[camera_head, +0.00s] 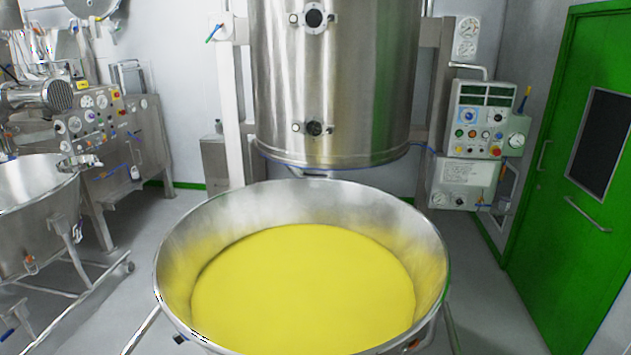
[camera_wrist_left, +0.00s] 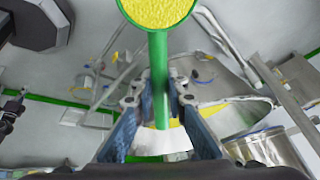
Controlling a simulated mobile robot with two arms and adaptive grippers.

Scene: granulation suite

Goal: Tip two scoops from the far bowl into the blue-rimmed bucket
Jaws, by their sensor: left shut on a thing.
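My left gripper (camera_wrist_left: 158,100) is shut on the green handle of a scoop (camera_wrist_left: 159,62) in the left wrist view. The scoop's round cup, at the top edge and partly cut off, holds yellow granules (camera_wrist_left: 156,8). In the head view a large steel bowl (camera_head: 180,245) with yellow material (camera_head: 305,285) stands in front of me; I cannot tell whether it is the far bowl. A steel bucket (camera_wrist_left: 268,150) with what looks like a bluish rim is at the lower right of the wrist view, partly cut off. Neither gripper shows in the head view.
A big steel vessel (camera_head: 335,80) hangs above the bowl's far side. Another steel bowl (camera_head: 38,210) on a wheeled frame stands at the left, before a machine panel (camera_head: 95,115). A control box (camera_head: 480,120) and a green door (camera_head: 585,150) are at the right.

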